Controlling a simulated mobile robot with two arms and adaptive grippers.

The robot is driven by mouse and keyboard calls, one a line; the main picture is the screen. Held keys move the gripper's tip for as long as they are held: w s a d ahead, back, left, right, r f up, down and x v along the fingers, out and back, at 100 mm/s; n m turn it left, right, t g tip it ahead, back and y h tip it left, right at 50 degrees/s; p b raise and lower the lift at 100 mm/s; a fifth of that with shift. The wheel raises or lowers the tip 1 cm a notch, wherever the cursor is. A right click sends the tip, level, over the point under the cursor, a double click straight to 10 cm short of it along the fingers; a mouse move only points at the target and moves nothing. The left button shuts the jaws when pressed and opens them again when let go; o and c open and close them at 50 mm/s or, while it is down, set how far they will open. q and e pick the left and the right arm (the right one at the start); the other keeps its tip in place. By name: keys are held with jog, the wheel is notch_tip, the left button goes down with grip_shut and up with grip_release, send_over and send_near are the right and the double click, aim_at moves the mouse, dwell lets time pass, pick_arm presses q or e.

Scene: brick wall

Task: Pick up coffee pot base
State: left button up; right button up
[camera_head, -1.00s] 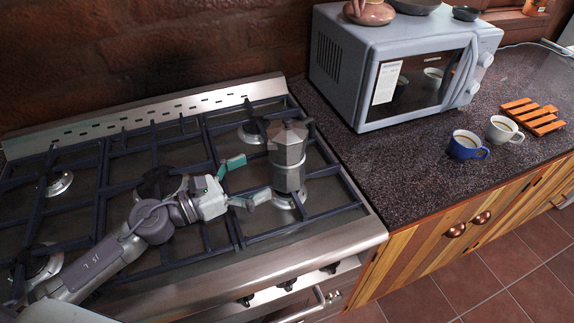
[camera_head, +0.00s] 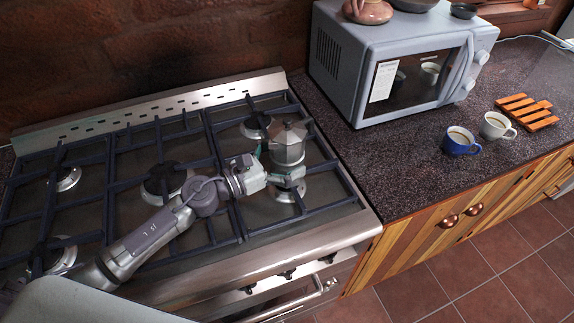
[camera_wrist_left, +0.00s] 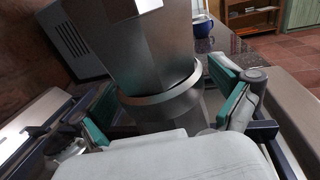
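The silver faceted coffee pot (camera_head: 288,146) stands upright over the front right burner of the stove. Its dark-knobbed lid and upper part show in the head view; its lower part is partly hidden by my gripper. My left gripper (camera_head: 279,165) is at the lower half of the pot, with a finger on each side. In the left wrist view the coffee pot base (camera_wrist_left: 168,110) sits between the two teal-padded fingers, below a ring-shaped joint. The fingers look apart from the base, with a gap at each side. My right gripper is not in view.
Dark stove grates (camera_head: 110,205) surround the pot and lie under my arm. A grey microwave (camera_head: 345,70) stands on the counter behind right. A blue cup (camera_head: 457,148), a white cup (camera_head: 487,131) and a wooden trivet (camera_head: 540,120) are further right. Counter between stove and cups is clear.

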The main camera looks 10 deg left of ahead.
pick_arm(q)
jog(key=c, duration=1.1)
jog(key=shift+o, duration=0.2)
jog(key=shift+r, duration=0.1)
jog(key=shift+r, duration=0.1)
